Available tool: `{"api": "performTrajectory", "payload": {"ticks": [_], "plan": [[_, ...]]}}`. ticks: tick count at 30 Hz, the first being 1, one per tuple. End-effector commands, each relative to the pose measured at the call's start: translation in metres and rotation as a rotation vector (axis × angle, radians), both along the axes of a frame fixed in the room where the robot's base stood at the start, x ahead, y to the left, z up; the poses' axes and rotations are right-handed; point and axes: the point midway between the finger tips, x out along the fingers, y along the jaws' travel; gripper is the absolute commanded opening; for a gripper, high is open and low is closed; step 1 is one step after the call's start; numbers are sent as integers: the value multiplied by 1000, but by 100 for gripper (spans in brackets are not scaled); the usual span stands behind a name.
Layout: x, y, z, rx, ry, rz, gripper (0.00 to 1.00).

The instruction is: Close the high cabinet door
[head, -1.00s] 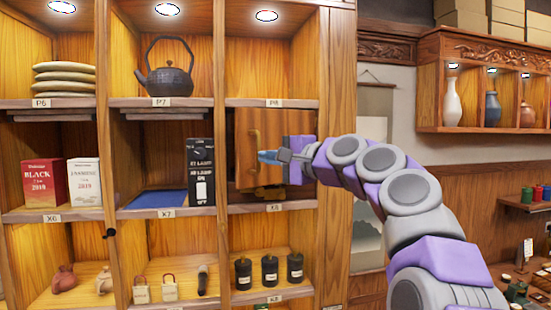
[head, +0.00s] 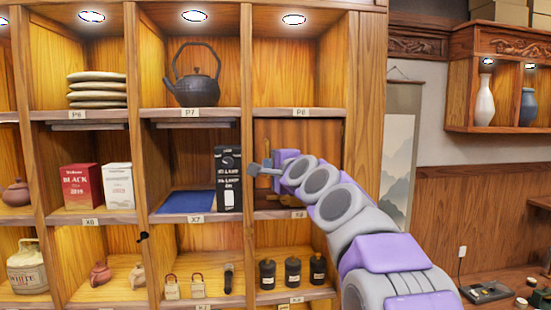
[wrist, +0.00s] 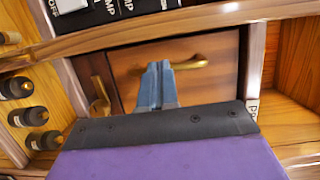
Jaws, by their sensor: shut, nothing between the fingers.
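The cabinet door (head: 296,133) is a brown wooden panel in the compartment under the P8 shelf. It looks nearly in line with its frame, but I cannot tell if it is fully flush. My gripper (head: 252,168) is shut and empty at the compartment's left edge, and my arm hides much of the door's lower part. In the wrist view the door (wrist: 212,84) shows sideways with a brass handle (wrist: 190,64). My gripper's shut fingers (wrist: 158,72) overlap the handle in the picture; contact is unclear.
A black box (head: 228,178) stands just left of my gripper, beside a blue mat (head: 185,202). A dark kettle (head: 197,85) stands on the upper shelf. Small black jars (head: 292,272) stand below the door.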

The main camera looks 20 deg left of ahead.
Motion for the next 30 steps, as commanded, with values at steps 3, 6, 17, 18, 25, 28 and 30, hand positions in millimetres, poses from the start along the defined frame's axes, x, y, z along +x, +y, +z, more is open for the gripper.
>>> {"api": "performTrajectory", "payload": {"ticks": [3, 6, 17, 18, 25, 28, 30], "plan": [[5, 4, 0, 1, 1, 0, 0], [8, 6, -1, 1, 1, -1, 0], [8, 7, 0, 2, -2, -2, 0], [8, 7, 0, 2, -2, -2, 0], [4, 1, -1, 3, -3, -3, 0], [-3, -9, 0, 5, -5, -3, 0], [-11, -18, 1, 4, -9, -4, 0]]}}
